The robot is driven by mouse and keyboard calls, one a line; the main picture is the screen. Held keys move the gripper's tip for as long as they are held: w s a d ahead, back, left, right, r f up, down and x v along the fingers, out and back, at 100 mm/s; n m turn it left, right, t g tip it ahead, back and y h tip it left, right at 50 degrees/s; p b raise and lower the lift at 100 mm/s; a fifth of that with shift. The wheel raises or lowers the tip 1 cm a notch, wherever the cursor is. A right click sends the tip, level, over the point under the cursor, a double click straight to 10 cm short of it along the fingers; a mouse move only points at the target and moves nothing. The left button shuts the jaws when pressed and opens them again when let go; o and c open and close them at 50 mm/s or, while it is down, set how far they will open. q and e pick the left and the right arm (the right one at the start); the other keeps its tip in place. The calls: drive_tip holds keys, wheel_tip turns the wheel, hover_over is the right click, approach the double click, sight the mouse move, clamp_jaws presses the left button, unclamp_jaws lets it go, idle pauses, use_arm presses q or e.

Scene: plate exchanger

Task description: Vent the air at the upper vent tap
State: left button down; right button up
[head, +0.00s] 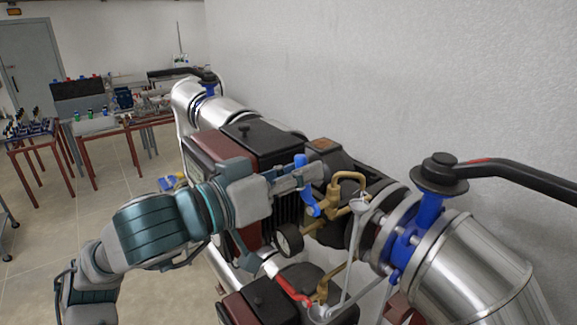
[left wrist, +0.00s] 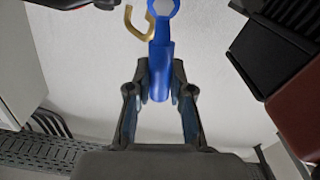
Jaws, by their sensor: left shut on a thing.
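My left gripper (head: 306,180) reaches in from the left to the upper brass piping. It is shut on a blue lever (head: 312,208), which seems to be the handle of the upper vent tap. In the left wrist view the lever (left wrist: 160,75) stands between the two fingers, its ring-shaped end pointing away. The curved brass outlet pipe (head: 347,178) of the tap rises just right of the gripper; its hook (left wrist: 135,22) shows left of the lever in the wrist view. A pale funnel (head: 359,204) sits under the outlet. My right gripper is out of view.
A round gauge (head: 289,240) hangs below the lever. A red lever (head: 293,290) is lower down. A large valve with a black handle (head: 520,180) and a shiny pipe (head: 475,275) stand at right. The wall (head: 300,60) is close behind. Tables stand far left.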

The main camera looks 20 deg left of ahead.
use_arm(q)
drive_tip(key=shift+s+d+f+m, duration=0.25)
drive_tip(key=shift+d+m, duration=0.2)
drive_tip(key=shift+m, duration=0.4)
drive_tip(key=shift+s+d+f+m, duration=0.15)
drive_tip(key=shift+d+m, duration=0.25)
drive_tip(key=shift+m, duration=0.45)
drive_tip(key=shift+s, duration=0.1)
drive_tip(key=c, duration=1.2)
unclamp_jaws()
drive_tip(key=shift+o, duration=0.9)
drive_tip(key=shift+w+r, duration=0.1)
drive_tip(key=shift+w, duration=0.2)
drive_tip(key=shift+s+r, duration=0.1)
drive_tip(key=shift+r, duration=0.05)
drive_tip(key=v, duration=1.1)
drive_tip(key=shift+s+a, duration=0.2)
drive_tip(key=shift+a, duration=0.25)
drive_tip(key=shift+d, duration=0.2)
